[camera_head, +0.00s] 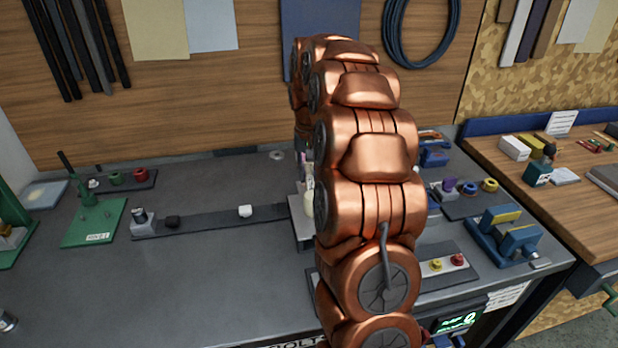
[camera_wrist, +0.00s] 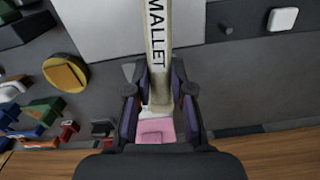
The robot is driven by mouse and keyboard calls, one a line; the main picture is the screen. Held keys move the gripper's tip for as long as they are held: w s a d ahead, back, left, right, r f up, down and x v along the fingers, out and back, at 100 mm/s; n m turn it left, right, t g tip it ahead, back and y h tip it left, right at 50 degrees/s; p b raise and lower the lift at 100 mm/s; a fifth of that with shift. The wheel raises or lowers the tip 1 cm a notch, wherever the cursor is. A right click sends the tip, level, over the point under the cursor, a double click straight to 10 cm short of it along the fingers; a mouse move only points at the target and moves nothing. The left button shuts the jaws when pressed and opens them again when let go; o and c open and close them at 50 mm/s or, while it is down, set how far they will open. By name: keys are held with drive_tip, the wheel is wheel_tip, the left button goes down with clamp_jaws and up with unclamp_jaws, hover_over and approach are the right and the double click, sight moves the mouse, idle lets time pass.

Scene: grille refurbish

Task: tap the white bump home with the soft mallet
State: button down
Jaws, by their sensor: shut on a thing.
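The soft mallet (camera_wrist: 157,45) shows in the wrist view as a pale handle with the word MALLET along it. My gripper (camera_wrist: 160,93) is shut on this handle, one finger on each side. A pink block (camera_wrist: 155,131) shows between the fingers, near the palm; I cannot tell whether it belongs to the mallet. In the head view my arm hides most of the gripper, and only a pale piece of the mallet (camera_head: 308,188) shows beside it. The white bump (camera_head: 245,211) sits on a dark strip on the bench, left of my arm. A white rounded square, likely the bump (camera_wrist: 283,19), shows at the wrist view's upper right.
A green stand (camera_head: 95,222) is on the left of the grey bench. A blue and yellow fixture (camera_head: 505,237) stands at the right.

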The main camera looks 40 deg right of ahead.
drive_tip(key=shift+r, duration=0.95)
drive_tip(key=shift+r+p, duration=0.6)
drive_tip(key=shift+r, duration=1.9)
drive_tip(key=shift+s, duration=0.1)
